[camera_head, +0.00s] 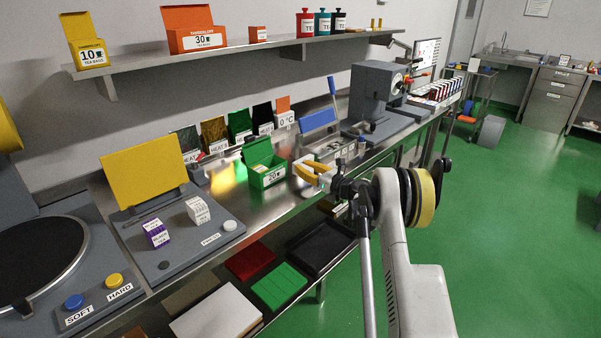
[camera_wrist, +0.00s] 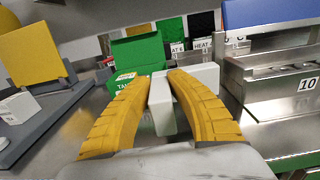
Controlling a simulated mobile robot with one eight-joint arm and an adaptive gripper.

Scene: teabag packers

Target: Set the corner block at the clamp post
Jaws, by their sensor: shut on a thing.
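A white block, which looks like the corner block (camera_wrist: 162,108), sits between the yellow fingers of my gripper (camera_wrist: 160,80) in the wrist view. It has an L-like shape, and part of it extends behind the right finger. In the head view my gripper (camera_head: 314,173) is over the metal bench, right of the green tea box (camera_head: 264,168) and in front of the grey fixture with the blue panel (camera_head: 317,121). The block is small and partly hidden there. My gripper is shut on the block. I cannot tell which part is the clamp post.
The fixture's metal blocks, one labelled 10 (camera_wrist: 308,83), stand close on the right in the wrist view. A grey station with a yellow panel (camera_head: 144,171) and two small boxes is at left. Bare bench (camera_head: 228,205) lies before the green box. Trays sit on the lower shelf.

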